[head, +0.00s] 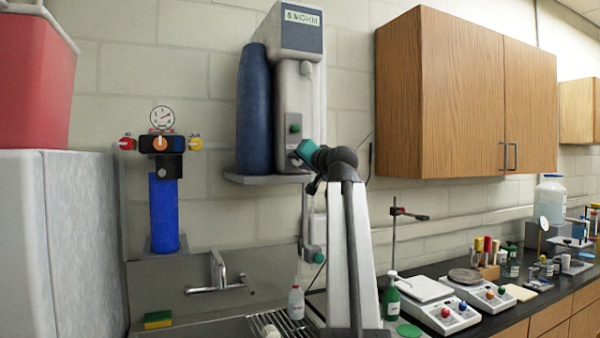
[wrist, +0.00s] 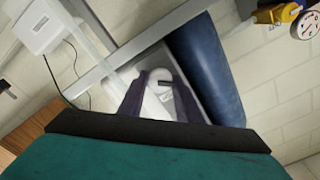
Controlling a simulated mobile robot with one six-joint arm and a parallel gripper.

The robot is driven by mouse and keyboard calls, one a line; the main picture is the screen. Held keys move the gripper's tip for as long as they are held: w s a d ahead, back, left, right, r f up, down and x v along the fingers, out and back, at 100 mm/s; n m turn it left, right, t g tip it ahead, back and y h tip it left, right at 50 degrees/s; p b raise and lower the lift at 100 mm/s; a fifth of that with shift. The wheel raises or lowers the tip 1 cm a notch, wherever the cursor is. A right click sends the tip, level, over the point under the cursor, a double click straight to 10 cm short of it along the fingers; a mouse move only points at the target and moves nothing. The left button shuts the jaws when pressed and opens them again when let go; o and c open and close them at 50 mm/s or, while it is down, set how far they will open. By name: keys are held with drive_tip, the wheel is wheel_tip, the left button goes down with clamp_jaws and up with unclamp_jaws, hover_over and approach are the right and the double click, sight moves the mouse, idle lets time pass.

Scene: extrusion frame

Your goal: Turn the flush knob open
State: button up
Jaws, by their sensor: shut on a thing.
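The flush knob (wrist: 159,78) shows in the wrist view as a pale round piece with a short dark bar, between the two dark fingers of my gripper (wrist: 160,90). The fingers are shut on it from both sides and hide its edges. In the head view my gripper (head: 298,158) is at the lower front of the grey wall-mounted water unit (head: 292,90); the knob is hidden there behind the gripper and wrist. I cannot tell how far the knob is turned.
A green knob (head: 294,128) sits above the gripper on the unit. A blue cylinder (head: 255,110) stands at its left, on the shelf. A wooden cabinet (head: 470,95) hangs at right. A sink tap (head: 218,275), a bottle (head: 296,302) and balances (head: 447,310) are below.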

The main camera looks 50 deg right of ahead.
drive_tip(key=n+b, duration=0.5)
drive_tip(key=shift+f, duration=0.25)
drive_tip(key=shift+r+n+b, duration=0.15)
drive_tip(key=shift+n+b, duration=0.85)
drive_tip(key=shift+n, duration=0.5)
drive_tip(key=o, duration=1)
drive_tip(key=shift+s, duration=0.1)
drive_tip(key=shift+p+v, duration=3.25)
drive_tip(key=shift+v, duration=3.6)
